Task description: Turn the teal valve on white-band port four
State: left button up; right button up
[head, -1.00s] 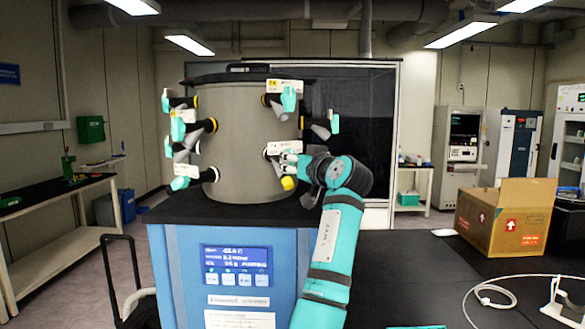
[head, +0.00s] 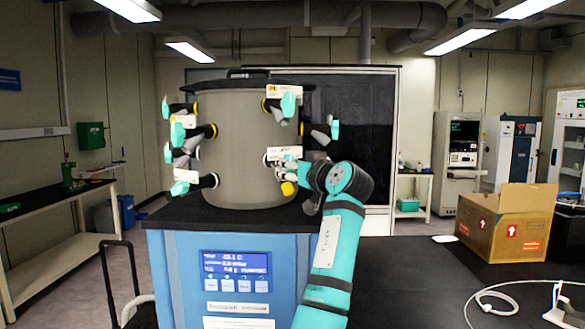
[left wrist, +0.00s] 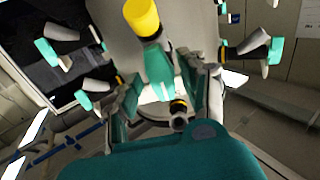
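The grey drum (head: 238,150) carries several black ports with teal valves and white labels; I cannot read the label numbers. My left gripper (head: 292,167) is at the lower right front port, just below its white label (head: 284,152). A yellow end piece (head: 289,188) shows under it. In the left wrist view, a teal valve (left wrist: 158,72) with a yellow end (left wrist: 141,17) lies between the two spread fingers of this gripper (left wrist: 164,92). I see no clear grip; contact is hard to judge. In the head view the gripper partly hides this port. My right gripper is not in view.
Another port with a teal valve (head: 288,104) sits directly above, and one (head: 334,128) sticks out on the drum's right. More ports line the left side. The drum stands on a blue cabinet (head: 175,270) with a display. A cardboard box (head: 490,229) stands at right.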

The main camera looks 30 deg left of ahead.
pick_arm(q)
jog(key=v, duration=1.2)
dwell(0.3)
